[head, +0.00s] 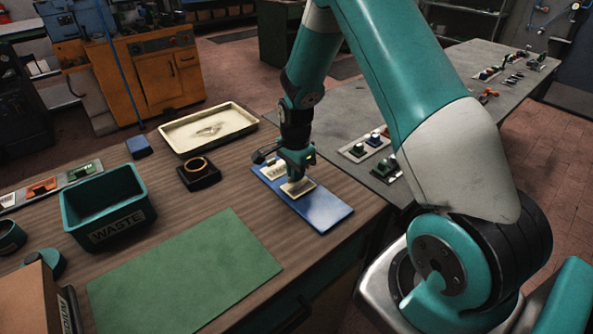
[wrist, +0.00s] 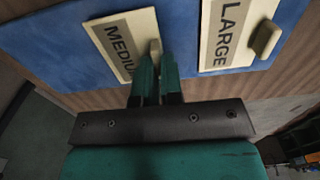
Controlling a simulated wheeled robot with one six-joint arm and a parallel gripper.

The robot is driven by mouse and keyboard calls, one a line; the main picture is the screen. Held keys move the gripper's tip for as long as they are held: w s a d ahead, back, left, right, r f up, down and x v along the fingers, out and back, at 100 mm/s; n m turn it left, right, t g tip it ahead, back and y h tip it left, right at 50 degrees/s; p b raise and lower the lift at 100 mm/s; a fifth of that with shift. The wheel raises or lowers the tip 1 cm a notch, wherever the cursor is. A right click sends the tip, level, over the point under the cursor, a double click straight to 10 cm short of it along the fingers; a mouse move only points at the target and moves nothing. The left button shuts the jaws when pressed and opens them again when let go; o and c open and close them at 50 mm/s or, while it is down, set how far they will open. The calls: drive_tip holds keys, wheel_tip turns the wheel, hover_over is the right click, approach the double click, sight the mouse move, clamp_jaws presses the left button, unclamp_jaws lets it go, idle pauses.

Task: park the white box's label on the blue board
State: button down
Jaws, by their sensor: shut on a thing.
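The blue board (head: 325,212) lies on the wooden table, and it also shows in the wrist view (wrist: 180,25). My gripper (head: 297,172) is over the board, its fingers (wrist: 157,72) shut on the raised tab of a cream label reading MEDIUM (wrist: 118,42). This label (head: 301,189) is flat on or just above the board; I cannot tell which. A second cream label, reading LARGE (wrist: 225,38), lies beside it with its tab (wrist: 265,40) free; in the head view it (head: 271,170) is partly behind my gripper. I make out no white box.
A cream tray (head: 241,123), a dark base with a brass ring (head: 199,175) and a teal WASTE bin (head: 85,213) stand to the left. A green mat (head: 185,272) lies bare in front. A brown box (head: 28,300), its label ending in DIUM, is at the lower left.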

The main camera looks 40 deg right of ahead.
drive_tip(key=shift+f, duration=0.4)
idle(1.3)
drive_tip(key=c, duration=0.7)
unclamp_jaws()
drive_tip(key=shift+r, duration=0.1)
drive_tip(key=shift+r+p, duration=2.55)
drive_tip(key=shift+r, duration=0.9)
